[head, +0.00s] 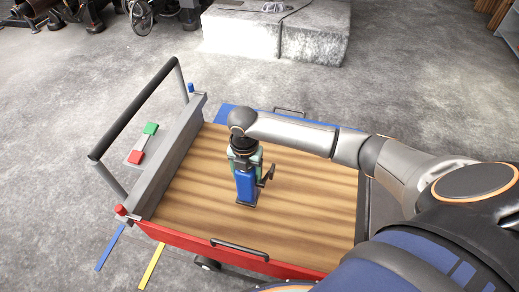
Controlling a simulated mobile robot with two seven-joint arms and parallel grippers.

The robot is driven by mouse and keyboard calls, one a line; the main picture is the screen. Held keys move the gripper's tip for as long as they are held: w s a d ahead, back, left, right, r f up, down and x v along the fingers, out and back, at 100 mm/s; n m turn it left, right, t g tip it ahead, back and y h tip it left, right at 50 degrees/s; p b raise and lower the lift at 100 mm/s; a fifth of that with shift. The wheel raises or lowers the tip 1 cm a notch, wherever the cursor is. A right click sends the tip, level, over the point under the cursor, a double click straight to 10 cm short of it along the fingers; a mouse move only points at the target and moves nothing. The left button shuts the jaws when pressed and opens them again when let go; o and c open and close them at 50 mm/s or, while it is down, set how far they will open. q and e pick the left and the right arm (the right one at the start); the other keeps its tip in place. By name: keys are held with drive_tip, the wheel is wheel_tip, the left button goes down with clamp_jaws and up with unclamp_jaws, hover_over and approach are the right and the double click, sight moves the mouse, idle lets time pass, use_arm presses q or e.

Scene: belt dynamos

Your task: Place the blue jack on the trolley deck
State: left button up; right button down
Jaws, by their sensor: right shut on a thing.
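The blue jack (246,186) is upright over the middle of the wooden trolley deck (305,215). Its dark base appears to be at the deck surface, but I cannot tell for certain whether it touches. My right gripper (244,160) reaches down from above and is shut on the upper part of the jack, with my wrist hiding its top. A small dark handle sticks out on the jack's right side. My left gripper is not in view.
The trolley has a red front side (215,250) and a black push handle (133,108) at the left. A panel with green and red buttons (142,144) is beside the handle. The deck around the jack is bare.

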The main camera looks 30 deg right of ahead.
drive_tip(key=shift+w+a+f, duration=0.3)
drive_tip(key=shift+a+f, duration=0.3)
drive_tip(key=shift+a, duration=0.05)
drive_tip(key=shift+a+f, duration=0.1)
drive_tip(key=shift+f, duration=1.6)
drive_tip(key=shift+b, duration=0.3)
unclamp_jaws()
drive_tip(key=shift+s+f, duration=0.1)
drive_tip(key=shift+f, duration=0.1)
wheel_tip(320, 180, up, 12)
drive_tip(key=shift+r+p, duration=0.15)
drive_tip(key=shift+p, duration=0.5)
